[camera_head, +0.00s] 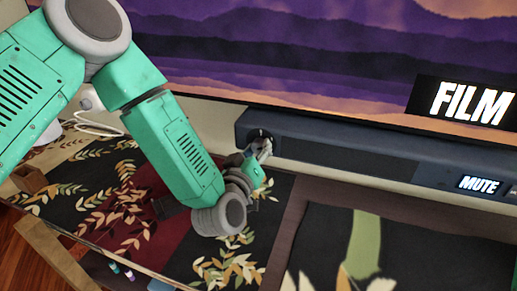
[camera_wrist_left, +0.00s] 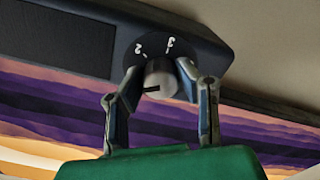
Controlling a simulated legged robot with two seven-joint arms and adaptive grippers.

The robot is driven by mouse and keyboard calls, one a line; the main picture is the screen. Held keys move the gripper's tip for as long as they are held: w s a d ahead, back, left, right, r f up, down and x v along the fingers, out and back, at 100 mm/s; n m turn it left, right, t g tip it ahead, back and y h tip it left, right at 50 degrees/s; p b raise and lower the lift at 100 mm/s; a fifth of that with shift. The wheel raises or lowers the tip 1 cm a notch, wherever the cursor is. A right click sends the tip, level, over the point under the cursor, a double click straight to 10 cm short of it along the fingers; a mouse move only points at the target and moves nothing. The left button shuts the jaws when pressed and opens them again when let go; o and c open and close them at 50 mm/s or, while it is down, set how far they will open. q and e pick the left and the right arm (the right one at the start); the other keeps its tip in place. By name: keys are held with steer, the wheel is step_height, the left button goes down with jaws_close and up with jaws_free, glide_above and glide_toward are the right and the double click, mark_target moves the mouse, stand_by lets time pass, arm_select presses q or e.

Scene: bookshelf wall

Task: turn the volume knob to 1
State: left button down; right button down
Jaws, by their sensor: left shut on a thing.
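The volume knob (camera_wrist_left: 161,82) is a grey cylinder with a dark pointer mark, on a black dial (camera_wrist_left: 166,46) with white numerals; a 2 and a 3 can be read. It sits at the left end of the dark soundbar (camera_head: 350,153). My left gripper (camera_wrist_left: 159,74) is shut on the knob, one finger on each side. In the head view the left gripper (camera_head: 260,157) reaches the soundbar's left end and hides most of the knob. My right gripper is not in view.
A large screen (camera_head: 300,55) stands close behind the soundbar, with a FILM label (camera_head: 472,101). A leaf-patterned cabinet top (camera_head: 95,190) lies below my left arm. A white cable (camera_head: 98,128) and a small wooden item (camera_head: 30,178) are at the left.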

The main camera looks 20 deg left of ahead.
arm_select(q)
steer(key=shift+f, duration=0.15)
steer(key=c, duration=1.2)
jaws_free()
steer(key=s, duration=1.2)
steer(key=shift+a, duration=0.25)
